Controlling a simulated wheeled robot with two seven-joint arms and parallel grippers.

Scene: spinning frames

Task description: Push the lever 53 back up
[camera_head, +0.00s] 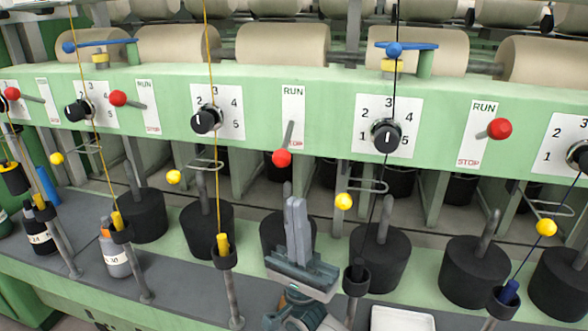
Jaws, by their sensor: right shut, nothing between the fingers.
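A lever with a red ball knob (282,157) on the green machine front hangs down at the STOP end of its RUN/STOP plate (293,105). No number 53 can be read on it. My right gripper (297,203) is below this knob and slightly right of it in the picture, fingers pointing up. Its fingers are together and empty, and in the picture there is a gap between them and the knob. My left gripper is not in view.
Other red-knobbed levers sit left (118,98) and right (500,128), pointing sideways. Dark dials (206,120) flank the plate. Black weights (475,270), yarn holders (223,250) and yellow balls (344,201) crowd around the gripper. Taut yarns run vertically. A white tray (402,320) lies at the bottom.

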